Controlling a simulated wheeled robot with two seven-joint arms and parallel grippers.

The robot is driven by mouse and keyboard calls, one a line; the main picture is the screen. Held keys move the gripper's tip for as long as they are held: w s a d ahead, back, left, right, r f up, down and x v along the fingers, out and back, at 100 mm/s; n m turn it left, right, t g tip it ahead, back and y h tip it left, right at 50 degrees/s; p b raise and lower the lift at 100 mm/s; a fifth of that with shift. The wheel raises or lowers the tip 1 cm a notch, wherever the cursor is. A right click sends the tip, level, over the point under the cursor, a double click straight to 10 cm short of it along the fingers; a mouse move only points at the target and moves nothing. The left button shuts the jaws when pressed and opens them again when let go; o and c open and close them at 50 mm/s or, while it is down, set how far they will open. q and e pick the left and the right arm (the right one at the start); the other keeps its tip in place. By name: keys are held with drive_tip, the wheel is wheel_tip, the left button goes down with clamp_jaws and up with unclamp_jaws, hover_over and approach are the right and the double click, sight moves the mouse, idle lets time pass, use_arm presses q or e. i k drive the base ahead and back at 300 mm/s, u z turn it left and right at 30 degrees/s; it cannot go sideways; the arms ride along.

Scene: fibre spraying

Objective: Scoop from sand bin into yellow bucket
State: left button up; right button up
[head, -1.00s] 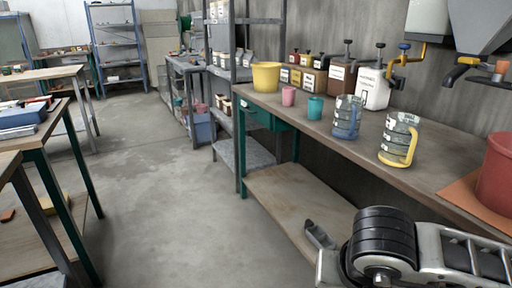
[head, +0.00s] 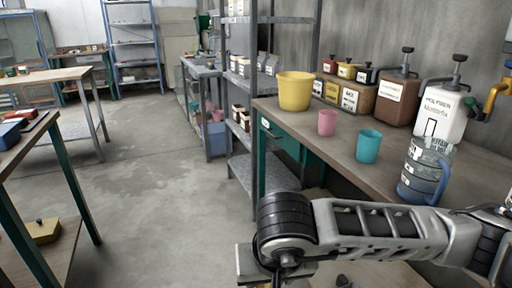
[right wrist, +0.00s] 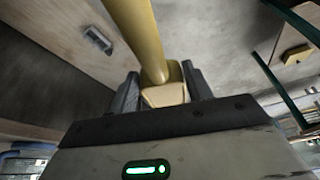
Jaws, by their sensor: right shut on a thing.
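The yellow bucket (head: 295,92) stands upright on the workbench, near its far end. My right gripper (right wrist: 163,88) is shut on a yellow tool with a long round handle (right wrist: 135,30), seen in the right wrist view. The tool's far end is cut off by the frame, so its head is hidden. In the head view my right arm reaches in from the right at the bottom, in front of the bench, with the bucket farther off. The held tool is not clearly visible there. I cannot make out a sand bin. My left gripper is not in view.
A pink cup (head: 327,122), a teal cup (head: 368,146) and a clear jug with blue handle (head: 426,170) stand along the bench (head: 345,160). Labelled boxes and a white pump bottle (head: 442,112) line the wall. Open floor (head: 150,170) lies left.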

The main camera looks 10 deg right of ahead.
sight(295, 89)
drive_tip(key=i, duration=0.9)
drive_tip(key=z, duration=0.05)
